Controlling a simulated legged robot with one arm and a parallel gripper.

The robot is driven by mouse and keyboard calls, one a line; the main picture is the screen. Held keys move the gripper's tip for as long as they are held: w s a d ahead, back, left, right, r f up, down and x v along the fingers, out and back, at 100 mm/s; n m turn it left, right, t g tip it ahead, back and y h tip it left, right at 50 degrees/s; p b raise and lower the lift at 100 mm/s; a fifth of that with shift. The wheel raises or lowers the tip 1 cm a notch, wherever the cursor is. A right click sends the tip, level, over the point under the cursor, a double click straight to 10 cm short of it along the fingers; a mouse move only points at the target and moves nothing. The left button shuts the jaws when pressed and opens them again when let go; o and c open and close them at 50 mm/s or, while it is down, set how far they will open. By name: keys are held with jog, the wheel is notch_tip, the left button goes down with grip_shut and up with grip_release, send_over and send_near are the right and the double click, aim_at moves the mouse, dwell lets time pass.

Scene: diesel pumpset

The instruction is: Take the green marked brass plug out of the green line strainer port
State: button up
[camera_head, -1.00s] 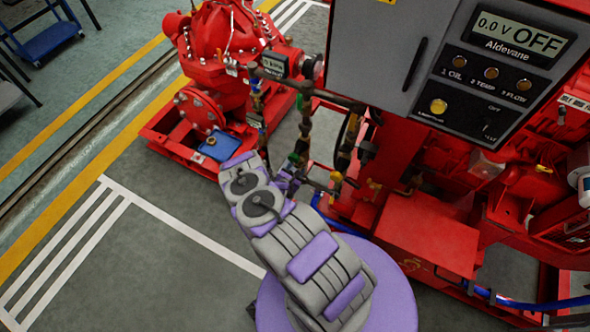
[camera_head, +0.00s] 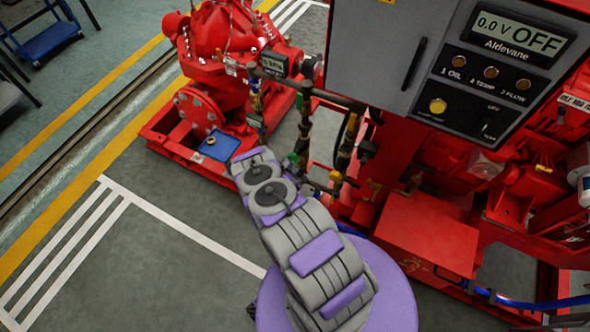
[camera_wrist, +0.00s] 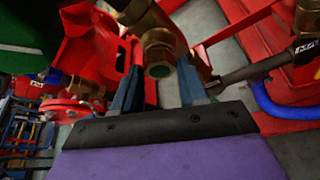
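A brass fitting (camera_wrist: 157,38) on the pipework hangs at the top middle of the wrist view. Its round lower end (camera_wrist: 159,71) faces me and looks dark with a greenish tint; I cannot tell plug from port there. My gripper (camera_wrist: 158,80) is open, with one blue-grey finger on each side of this end. I see no clear contact between fingers and brass. In the head view a green part (camera_head: 294,158) shows on the pipework just beyond my arm. My arm hides the gripper's fingers in that view.
A red pump (camera_head: 215,45) stands at the back left, with a blue tray (camera_head: 222,149) holding a small ring-like brass piece on its base. A grey control panel (camera_head: 375,50) and red engine parts (camera_head: 425,235) are at right. Open floor lies left.

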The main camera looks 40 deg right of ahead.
grip_shut()
jog(key=shift+w+a+r+n+g, duration=0.15)
jog(key=shift+n+g, duration=0.25)
jog(key=shift+n, duration=0.4)
jog(key=n+g, duration=0.1)
jog(key=n, duration=0.1)
jog(key=shift+n+g+h, duration=0.3)
jog(key=shift+g+h, duration=0.1)
jog(key=shift+o, duration=1.6)
grip_release()
jog(key=shift+s+m+t, duration=0.2)
jog(key=shift+m+t, duration=0.2)
jog(key=shift+m, duration=0.3)
jog(key=m+t, duration=0.1)
jog(key=m, duration=0.1)
jog(key=shift+m+t+y, duration=0.4)
